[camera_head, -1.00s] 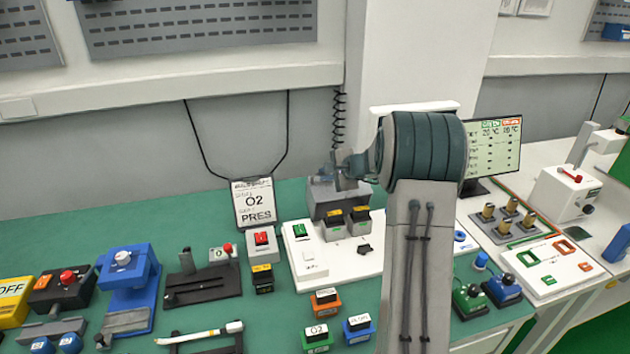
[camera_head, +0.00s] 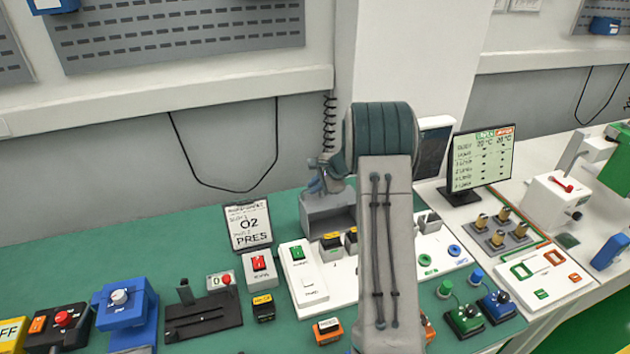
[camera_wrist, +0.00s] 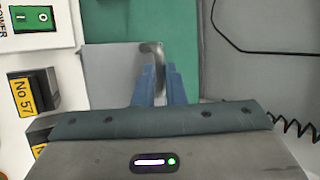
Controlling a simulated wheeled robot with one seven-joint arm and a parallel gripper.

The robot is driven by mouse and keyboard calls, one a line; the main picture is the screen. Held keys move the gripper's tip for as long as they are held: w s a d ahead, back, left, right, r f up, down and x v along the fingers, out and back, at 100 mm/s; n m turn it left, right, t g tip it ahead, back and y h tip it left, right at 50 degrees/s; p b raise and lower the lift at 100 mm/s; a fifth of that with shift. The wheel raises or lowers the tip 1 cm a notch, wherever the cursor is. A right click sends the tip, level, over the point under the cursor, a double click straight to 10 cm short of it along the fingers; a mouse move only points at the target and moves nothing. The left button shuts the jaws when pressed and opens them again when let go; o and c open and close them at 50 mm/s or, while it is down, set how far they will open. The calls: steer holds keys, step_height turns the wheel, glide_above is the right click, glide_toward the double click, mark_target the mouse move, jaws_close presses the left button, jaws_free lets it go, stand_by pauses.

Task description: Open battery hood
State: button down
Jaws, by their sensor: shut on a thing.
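The battery hood (camera_head: 328,215) is a grey box at the back of the green bench, behind two grey blocks with yellow labels. In the wrist view its flat grey panel (camera_wrist: 112,75) lies left of my fingers. My gripper (camera_head: 318,184) is at the top of the hood. In the wrist view the blue fingers of my gripper (camera_wrist: 158,78) are closed around a thin light-grey handle (camera_wrist: 152,48) at the panel's right edge. How far the hood is raised is hard to tell. My arm covers part of the area right of it.
A white power panel with a green switch (camera_head: 298,252) stands in front of the hood. A yellow-labelled block, No 57 (camera_wrist: 22,93), is close by in the wrist view. An O2 PRES sign (camera_head: 249,228) stands to the left. A monitor (camera_head: 478,160) is at right.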

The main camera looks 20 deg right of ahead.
steer(key=shift+w+r, duration=0.4)
steer(key=shift+r, duration=0.25)
steer(key=c, duration=1.5)
jaws_free()
steer(key=shift+s+f, duration=0.1)
steer(key=shift+f, duration=0.1)
steer(key=b+v, duration=0.3)
steer(key=v, duration=1.1)
steer(key=shift+a+b, duration=0.1)
steer(key=shift+b, duration=0.25)
